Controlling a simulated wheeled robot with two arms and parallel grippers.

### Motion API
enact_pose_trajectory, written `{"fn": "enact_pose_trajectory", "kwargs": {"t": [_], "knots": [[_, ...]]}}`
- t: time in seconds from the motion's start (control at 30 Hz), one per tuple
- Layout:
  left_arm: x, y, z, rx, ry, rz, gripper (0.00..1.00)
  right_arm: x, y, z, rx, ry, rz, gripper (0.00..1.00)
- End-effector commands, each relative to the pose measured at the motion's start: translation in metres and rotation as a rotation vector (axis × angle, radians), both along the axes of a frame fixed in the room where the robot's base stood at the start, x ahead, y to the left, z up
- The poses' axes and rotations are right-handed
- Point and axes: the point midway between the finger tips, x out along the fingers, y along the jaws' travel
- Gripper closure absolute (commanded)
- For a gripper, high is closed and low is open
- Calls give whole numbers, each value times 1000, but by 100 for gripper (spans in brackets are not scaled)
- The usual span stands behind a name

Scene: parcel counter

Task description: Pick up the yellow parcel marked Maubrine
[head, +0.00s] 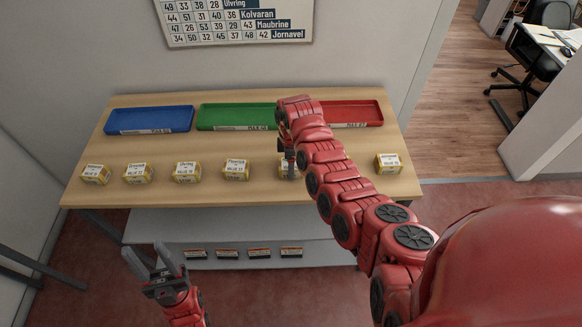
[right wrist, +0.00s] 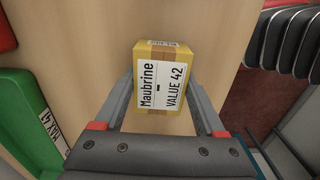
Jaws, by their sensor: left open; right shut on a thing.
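The yellow parcel marked Maubrine (right wrist: 163,78) fills the middle of the right wrist view, its white label reading Maubrine, VALUE 42. My right gripper (right wrist: 160,92) has its two fingers against opposite sides of it. In the head view that parcel (head: 285,170) is partly hidden behind my right gripper and arm, towards the right part of the row. I cannot tell whether it is clear of the table. My left gripper (head: 147,254) is open and empty, low in front of the table at the left.
Several similar yellow parcels (head: 187,172) stand in the row; one (head: 388,163) is right of my arm. Behind are a blue tray (head: 150,127), a green tray (head: 235,127) and a red tray (head: 370,122). A number sign (head: 237,20) hangs on the wall.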

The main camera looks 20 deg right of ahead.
Motion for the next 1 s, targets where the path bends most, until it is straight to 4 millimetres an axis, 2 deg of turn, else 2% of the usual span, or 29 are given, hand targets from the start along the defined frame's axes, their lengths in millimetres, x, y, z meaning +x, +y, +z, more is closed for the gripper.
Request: {"fn": "enact_pose_trajectory", "kwargs": {"t": [0.03,0.1,0.47,0.67,0.77,0.8,0.93,1.0], "knots": [[0,0,0,0,0,0,50,0,0,0,0,0,0,85],[0,0,0,0,0,0,50,0,0,0,0,-1,0,92],[0,0,-3,0,0,0,50,1,0,2,-1,-2,0,92],[0,0,-15,0,0,0,50,2,1,15,1,-6,1,92],[0,0,-31,0,0,0,50,3,1,31,1,-13,0,92],[0,0,-21,0,1,0,50,-5,4,37,2,-5,3,92],[0,0,-13,0,0,0,50,-26,10,39,7,-3,-3,92],[0,0,5,0,0,0,50,-40,14,46,6,2,0,92]]}}
